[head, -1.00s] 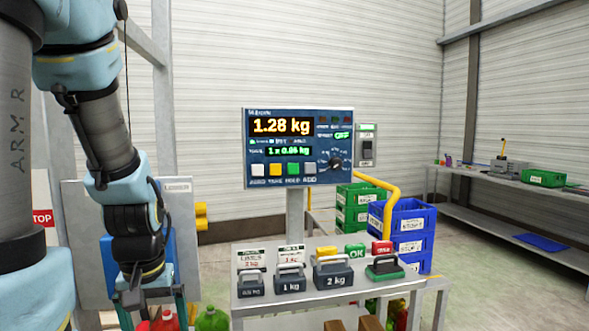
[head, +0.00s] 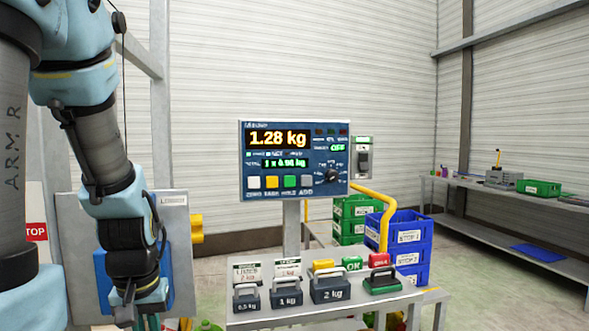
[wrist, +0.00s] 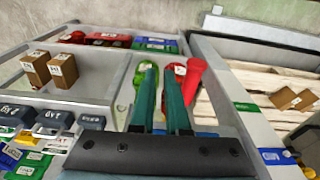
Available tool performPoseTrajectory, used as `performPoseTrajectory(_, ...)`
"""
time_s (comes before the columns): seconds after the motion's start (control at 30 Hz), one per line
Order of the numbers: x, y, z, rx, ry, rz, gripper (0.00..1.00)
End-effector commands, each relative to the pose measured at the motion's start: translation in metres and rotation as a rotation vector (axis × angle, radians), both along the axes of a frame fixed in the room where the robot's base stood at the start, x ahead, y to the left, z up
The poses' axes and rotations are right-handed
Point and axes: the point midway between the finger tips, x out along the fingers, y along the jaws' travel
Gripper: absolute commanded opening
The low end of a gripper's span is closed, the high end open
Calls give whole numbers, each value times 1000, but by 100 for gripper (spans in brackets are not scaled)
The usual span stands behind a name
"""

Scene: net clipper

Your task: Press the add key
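The add key (head: 306,181) is the grey key at the right end of the row on the blue scale panel (head: 240,150), above the label ADD. White, yellow and green keys sit left of it. The panel shows 1.28 kg, with a smaller green total line below. My gripper (head: 139,318) hangs at the lower left, well apart from and below the panel. In the wrist view its two green fingers (wrist: 160,75) stand apart with a gap, pointing over a shelf that holds a green bottle and red bottles. The key is not in the wrist view.
Several weights, such as the 2 kg one (head: 331,291), stand on the shelf (head: 335,311) below the panel. A selector knob (head: 331,175) is right of the keys. Blue crates (head: 408,230) and a yellow rail (head: 372,198) stand to the right. A grey post rises at left.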

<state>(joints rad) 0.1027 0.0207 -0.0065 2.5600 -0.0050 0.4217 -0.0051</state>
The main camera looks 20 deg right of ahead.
Motion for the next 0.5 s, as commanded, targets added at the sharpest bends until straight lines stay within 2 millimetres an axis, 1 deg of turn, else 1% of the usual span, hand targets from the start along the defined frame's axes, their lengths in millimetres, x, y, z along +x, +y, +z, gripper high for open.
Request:
performPoseTrajectory(0.03,0,0,0,0,0,0,7)
performPoseTrajectory(0.1,0,0,0,0,0,0,0)
performPoseTrajectory(0.5,0,0,0,0,0,0,0)
